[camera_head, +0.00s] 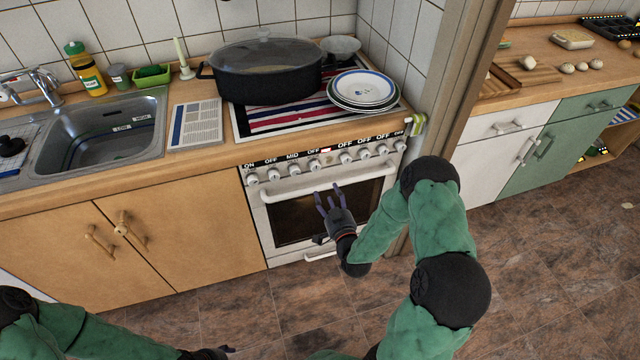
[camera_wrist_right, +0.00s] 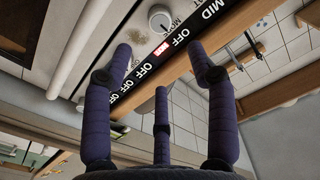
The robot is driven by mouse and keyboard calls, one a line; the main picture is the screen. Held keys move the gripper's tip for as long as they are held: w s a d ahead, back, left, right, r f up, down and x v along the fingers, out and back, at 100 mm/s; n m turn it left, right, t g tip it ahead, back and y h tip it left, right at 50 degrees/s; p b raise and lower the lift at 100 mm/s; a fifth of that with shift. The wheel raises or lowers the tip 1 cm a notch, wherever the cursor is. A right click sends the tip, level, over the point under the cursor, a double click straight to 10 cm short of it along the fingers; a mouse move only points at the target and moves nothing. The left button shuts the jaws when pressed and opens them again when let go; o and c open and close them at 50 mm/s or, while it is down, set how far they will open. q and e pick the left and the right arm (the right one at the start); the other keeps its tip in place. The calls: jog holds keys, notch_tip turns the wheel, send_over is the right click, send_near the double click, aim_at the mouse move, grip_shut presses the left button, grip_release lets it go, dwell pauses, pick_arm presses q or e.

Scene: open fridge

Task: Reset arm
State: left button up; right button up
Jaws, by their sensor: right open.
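My right gripper (camera_head: 329,197) is open and empty in front of the stove (camera_head: 290,197), below its row of knobs and near the oven door handle. I cannot tell whether it touches the handle. In the right wrist view its purple fingers (camera_wrist_right: 159,62) stand spread apart with nothing between them, and the labelled knob panel lies beyond them. My right arm in green sleeves reaches up from the bottom right of the head view. My left gripper (camera_head: 208,353) shows only partly at the bottom edge, low over the floor, so its opening is hidden.
A large dark pot (camera_head: 268,84) and stacked plates (camera_head: 363,89) stand on the stove top. A sink (camera_head: 100,128) and bottles are at the left. A door frame (camera_head: 463,75) stands right of the stove. The brown tiled floor (camera_head: 545,240) is clear at the right.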

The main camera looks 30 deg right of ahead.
jog(key=s+a+f+n+g+y+p, duration=0.1)
jog(key=s+a+f+g+y, duration=0.2)
jog(key=a+f, duration=0.4)
jog(key=s+a+f+n+g+y+p, duration=0.1)
jog(key=s+a+f+g+y, duration=0.15)
jog(key=a+f+g, duration=0.45)
jog(key=s+a+f+g+y, duration=0.1)
jog(key=s+a+g, duration=0.2)
jog(key=s+a, duration=0.3)
jog(key=s+a+f+n+g+y+p, duration=0.1)
jog(key=s+a+g, duration=0.3)
jog(key=s, duration=0.7)
jog(key=shift+a+f+y, duration=0.45)
jog(key=shift+a+f, duration=0.15)
jog(key=shift+a, duration=0.45)
jog(key=shift+s+d, duration=0.1)
